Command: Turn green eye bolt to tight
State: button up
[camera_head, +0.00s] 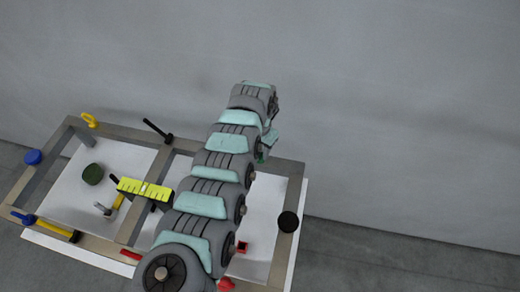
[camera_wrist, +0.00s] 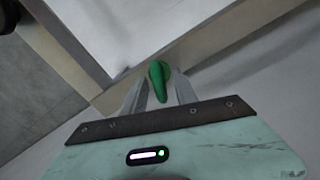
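The green eye bolt (camera_wrist: 158,80) stands out between the two fingers of my gripper (camera_wrist: 158,76) in the wrist view. The fingers lie on either side of it, and their tips come very close to its sides. I cannot tell whether they touch or clamp it. In the head view a small bit of the green eye bolt (camera_head: 261,156) shows at the right edge of my arm, by the frame's back bar. My arm hides the gripper's fingers there.
A metal frame (camera_head: 292,200) over a white board carries several parts: a yellow eye bolt (camera_head: 90,120), a blue knob (camera_head: 33,157), a black knob (camera_head: 288,222), a dark green knob (camera_head: 93,174) and a black handle (camera_head: 157,131). A yellow-green block (camera_head: 145,189) lies left of my arm. A grey wall stands behind.

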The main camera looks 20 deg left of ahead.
jog(key=shift+c, duration=0.5)
grip_shut()
jog(key=m, duration=0.3)
jog(key=shift+m, duration=0.4)
jog(key=m, duration=0.3)
jog(key=shift+m+b, duration=0.3)
jog(key=m, duration=0.3)
jog(key=shift+m, duration=0.3)
jog(key=shift+m+b, duration=0.45)
jog(key=shift+m, duration=1.05)
